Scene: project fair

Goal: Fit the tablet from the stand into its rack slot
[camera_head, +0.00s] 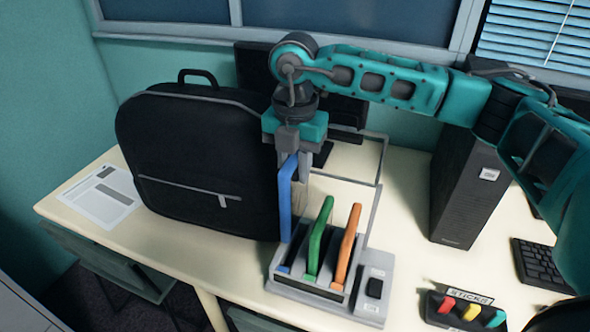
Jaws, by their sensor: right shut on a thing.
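My right gripper (297,153) points down and is shut on the top of a blue tablet (286,205). The tablet hangs upright, edge-on, above the left side of a grey rack (310,292). Its lower end is close to the left slot, where a blue patch shows; I cannot tell whether the end is inside. A green tablet (319,238) stands in the middle slot and an orange tablet (347,246) in the right one, both tilted in the picture. I cannot make out the stand for certain. My left gripper is out of view.
A black backpack (200,160) stands close left of the blue tablet. A thin grey frame (380,165) rises behind the rack. Right are a dark computer tower (465,190), a keyboard (540,265) and a holder of coloured sticks (465,312). The desk (405,225) is clear between rack and tower.

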